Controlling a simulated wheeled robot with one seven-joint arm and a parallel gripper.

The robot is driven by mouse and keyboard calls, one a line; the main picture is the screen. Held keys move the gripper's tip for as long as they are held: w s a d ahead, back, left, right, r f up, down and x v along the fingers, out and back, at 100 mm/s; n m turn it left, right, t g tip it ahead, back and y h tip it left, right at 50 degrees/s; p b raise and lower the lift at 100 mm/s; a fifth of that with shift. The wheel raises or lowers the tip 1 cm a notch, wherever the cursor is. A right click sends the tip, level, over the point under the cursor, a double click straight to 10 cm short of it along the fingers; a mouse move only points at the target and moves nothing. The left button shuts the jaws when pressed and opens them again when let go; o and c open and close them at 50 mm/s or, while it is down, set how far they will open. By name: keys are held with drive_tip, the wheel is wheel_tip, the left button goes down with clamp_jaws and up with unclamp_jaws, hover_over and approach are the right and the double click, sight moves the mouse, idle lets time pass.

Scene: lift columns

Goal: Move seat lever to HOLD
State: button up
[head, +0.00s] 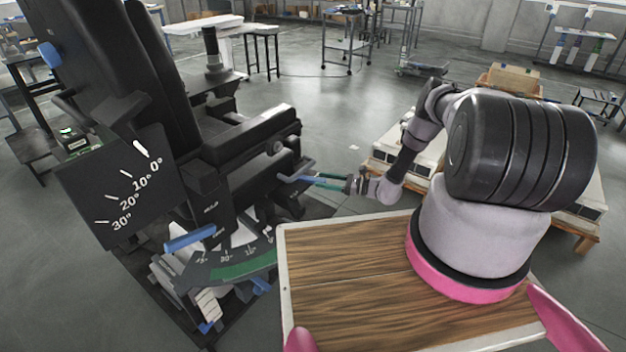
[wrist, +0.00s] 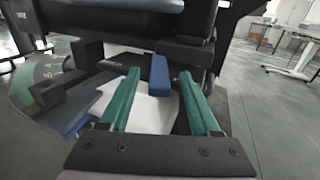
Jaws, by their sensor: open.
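A black chair-like seat (head: 250,135) fills the left of the head view, with several blue-tipped handles. A blue lever grip (wrist: 160,76) stands ahead of my gripper in the wrist view, between the lines of its two green fingers; I cannot tell whether it lies inside the jaws. My gripper (head: 314,180) is open beside the seat's right side in the head view, close to a blue-grey handle (head: 292,178). Another blue handle (head: 190,238) sits lower on the seat's front. Small white lettering near it is too small to read, so no HOLD mark is certain.
A dark angle plate (head: 122,185) marked 0° to 30° is at left. A curved scale with a green band (head: 240,268) lies under the seat. A wooden-topped board (head: 345,290) is in front. Pallets (head: 400,150) stand beyond my arm. Open floor (head: 335,120) lies behind the seat.

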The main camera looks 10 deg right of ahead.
sight(313, 178)
drive_tip(key=shift+x, duration=2.3)
drive_tip(key=shift+c, duration=0.2)
clamp_jaws()
drive_tip(key=shift+w+d+r, duration=0.1)
